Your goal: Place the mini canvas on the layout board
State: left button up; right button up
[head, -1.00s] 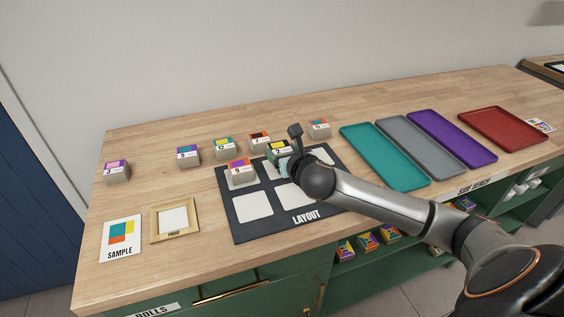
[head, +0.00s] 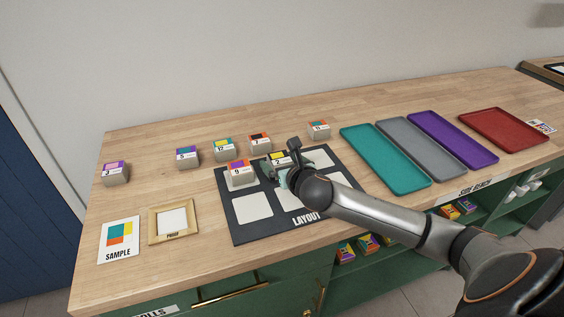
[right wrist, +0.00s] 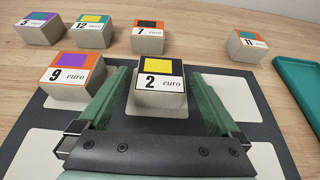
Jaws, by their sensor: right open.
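The dark layout board (head: 239,233) lies on the bench with pale square cells. The mini canvas marked 2 (right wrist: 160,82), black and yellow on top, rests on the board's back middle cell; in the head view it (head: 278,158) is partly behind my gripper. The mini canvas marked 9 (head: 240,172) sits on the back left cell. My right gripper (right wrist: 158,100) is open, its green-padded fingers on either side of the canvas 2 and apart from it; it also shows in the head view (head: 280,170). My left gripper is not in view.
Several other mini canvases stand behind the board, including 12 (head: 222,150), 7 (head: 260,144), 11 (head: 319,130) and 3 (head: 115,173). A teal tray (head: 386,160) lies right of the board. A sample card (head: 119,240) and a wooden frame (head: 152,238) lie at left.

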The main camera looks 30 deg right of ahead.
jog(key=shift+r, duration=0.1)
jog(key=shift+s+r, duration=0.1)
jog(key=shift+r, duration=0.05)
jog(key=p+v, duration=0.1)
jog(key=v, duration=1)
jog(key=shift+s+a, duration=0.15)
jog(key=shift+s, duration=0.25)
